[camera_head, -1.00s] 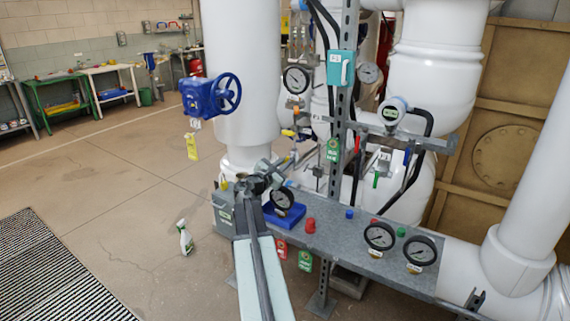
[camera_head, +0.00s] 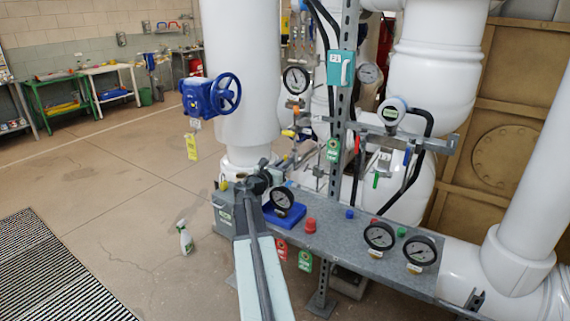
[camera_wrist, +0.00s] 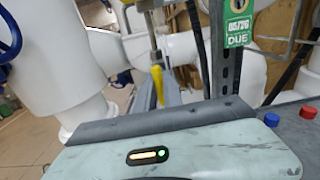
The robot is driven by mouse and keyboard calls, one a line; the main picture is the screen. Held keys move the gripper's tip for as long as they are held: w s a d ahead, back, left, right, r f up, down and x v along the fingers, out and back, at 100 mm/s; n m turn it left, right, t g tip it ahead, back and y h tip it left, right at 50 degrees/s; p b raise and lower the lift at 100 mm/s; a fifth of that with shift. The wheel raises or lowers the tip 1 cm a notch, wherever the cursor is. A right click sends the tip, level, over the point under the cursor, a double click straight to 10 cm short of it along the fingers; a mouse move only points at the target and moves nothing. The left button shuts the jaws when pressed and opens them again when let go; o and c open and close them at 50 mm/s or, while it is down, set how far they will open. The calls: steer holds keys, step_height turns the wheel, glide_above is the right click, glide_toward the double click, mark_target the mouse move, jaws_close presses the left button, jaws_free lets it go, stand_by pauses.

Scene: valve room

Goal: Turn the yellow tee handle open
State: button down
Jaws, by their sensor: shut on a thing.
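The yellow tee handle (camera_wrist: 157,84) shows in the wrist view as a narrow upright yellow piece at the far end of my jaws, below a pale metal stem. My gripper (camera_wrist: 157,98) is shut on it. In the head view my gripper (camera_head: 312,156) reaches right and away from my wrist, to the small fittings left of the steel post. The handle is small there and partly hidden, so I cannot tell its exact angle.
The steel post (camera_head: 343,200) with a green tag (camera_head: 333,150) stands just right of my gripper. A gauge (camera_head: 282,199) and a blue tray (camera_head: 291,214) are close to my arm on the grey bench (camera_head: 338,233). A blue handwheel valve (camera_head: 205,97) is up left. The floor at left is mostly free.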

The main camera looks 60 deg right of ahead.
steer(key=c, duration=1.5)
jaws_free()
steer(key=shift+d, duration=0.1)
steer(key=a, duration=0.8)
